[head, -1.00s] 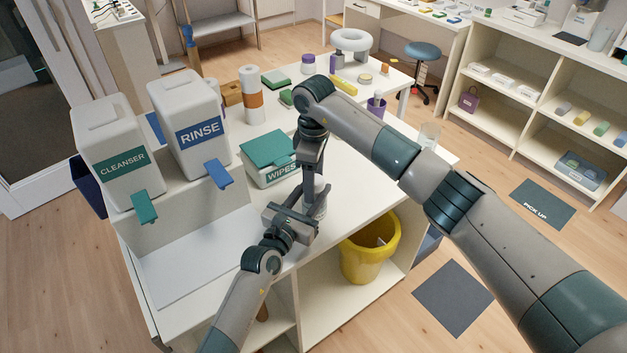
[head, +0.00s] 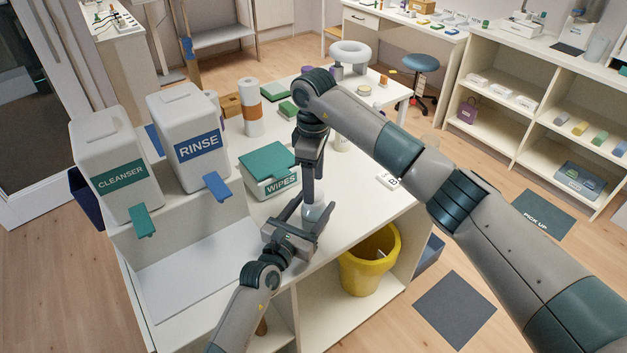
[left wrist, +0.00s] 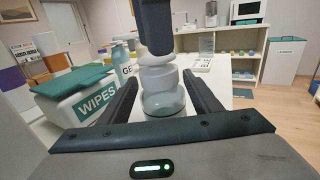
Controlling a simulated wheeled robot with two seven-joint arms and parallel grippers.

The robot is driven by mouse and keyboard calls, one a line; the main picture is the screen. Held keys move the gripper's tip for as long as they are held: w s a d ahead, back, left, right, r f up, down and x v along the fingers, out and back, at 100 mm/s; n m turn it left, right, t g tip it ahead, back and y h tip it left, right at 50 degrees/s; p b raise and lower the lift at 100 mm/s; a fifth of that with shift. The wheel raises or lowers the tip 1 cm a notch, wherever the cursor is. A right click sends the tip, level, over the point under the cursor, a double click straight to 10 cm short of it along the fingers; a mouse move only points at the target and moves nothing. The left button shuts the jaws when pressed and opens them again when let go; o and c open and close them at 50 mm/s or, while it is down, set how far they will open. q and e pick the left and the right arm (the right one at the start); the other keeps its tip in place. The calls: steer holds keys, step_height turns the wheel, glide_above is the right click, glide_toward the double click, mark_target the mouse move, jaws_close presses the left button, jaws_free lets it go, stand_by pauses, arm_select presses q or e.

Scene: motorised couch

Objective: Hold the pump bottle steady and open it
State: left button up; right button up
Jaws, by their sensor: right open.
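The pump bottle (head: 313,213) stands near the table's front edge; its clear lower body (left wrist: 165,106) and white upper part show in the left wrist view. My left gripper (head: 303,222) reaches in low from the front, one finger on each side of the bottle, and appears closed on it. My right gripper (head: 313,196) points down from above, right over the bottle, and is open. Its dark end also shows in the left wrist view (left wrist: 156,28) and hides the bottle's top, so I cannot see the pump head or whether it touches.
A wipes box (head: 270,172) stands close left of the bottle. The cleanser dispenser (head: 115,165) and rinse dispenser (head: 190,140) stand on a raised shelf farther left. A yellow bin (head: 368,262) sits below the table front. A paper roll (head: 252,110) stands farther back.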

mark_target(314, 213)
arm_select(q)
steer(key=shift+r, duration=0.2)
steer(key=shift+s+a, duration=0.1)
steer(key=shift+s, duration=0.1)
steer(key=b+v, duration=0.3)
steer(key=v, duration=1.4)
steer(key=shift+f+b, duration=0.2)
steer(key=shift+b, duration=0.1)
arm_select(e)
step_height(314, 213, down, 4)
steer(key=shift+r, duration=0.25)
